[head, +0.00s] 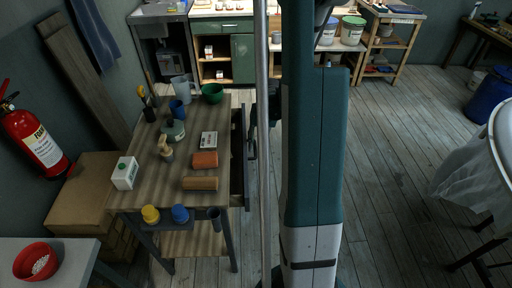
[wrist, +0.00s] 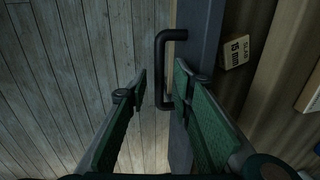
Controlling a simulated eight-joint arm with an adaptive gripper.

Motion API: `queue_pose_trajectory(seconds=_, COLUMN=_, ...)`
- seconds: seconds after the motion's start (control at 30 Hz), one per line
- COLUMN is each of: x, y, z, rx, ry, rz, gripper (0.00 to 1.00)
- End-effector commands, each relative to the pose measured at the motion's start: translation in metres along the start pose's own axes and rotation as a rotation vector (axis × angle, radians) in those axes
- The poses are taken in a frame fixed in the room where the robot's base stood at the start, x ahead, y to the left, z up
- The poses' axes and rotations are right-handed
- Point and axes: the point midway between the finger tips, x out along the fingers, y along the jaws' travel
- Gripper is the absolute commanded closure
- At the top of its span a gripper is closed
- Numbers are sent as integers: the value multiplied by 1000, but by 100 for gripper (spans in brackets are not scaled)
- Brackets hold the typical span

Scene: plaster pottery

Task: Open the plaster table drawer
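The plaster table (head: 150,190) stands at the left in the head view. Its drawer (head: 246,180) is on the right side and appears partly out, with a narrow gap between its dark front and the tabletop. In the wrist view the grey-blue drawer front (wrist: 200,35) carries a dark bar handle (wrist: 160,68). My gripper (wrist: 158,82) is open, with green-padded fingers. The handle lies between the fingertips, apart from the left one; contact with the right one is unclear. In the head view my arm hides most of the gripper.
A small label reading "SLAB 15 mm" (wrist: 237,52) shows behind the drawer front. Bare plank floor (wrist: 75,70) lies outside the drawer. A shelf unit (head: 215,70) stands behind.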

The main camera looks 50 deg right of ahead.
Motion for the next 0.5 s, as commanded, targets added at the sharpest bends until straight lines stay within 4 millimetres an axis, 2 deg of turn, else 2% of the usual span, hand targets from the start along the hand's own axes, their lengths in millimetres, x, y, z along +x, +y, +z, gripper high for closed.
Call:
queue_pose_trajectory(seconds=0.2, x=12, y=0, z=1, rx=0, ry=0, rz=0, gripper=76)
queue_pose_trajectory(seconds=0.5, x=13, y=0, z=0, rx=1, ry=0, rz=0, gripper=76)
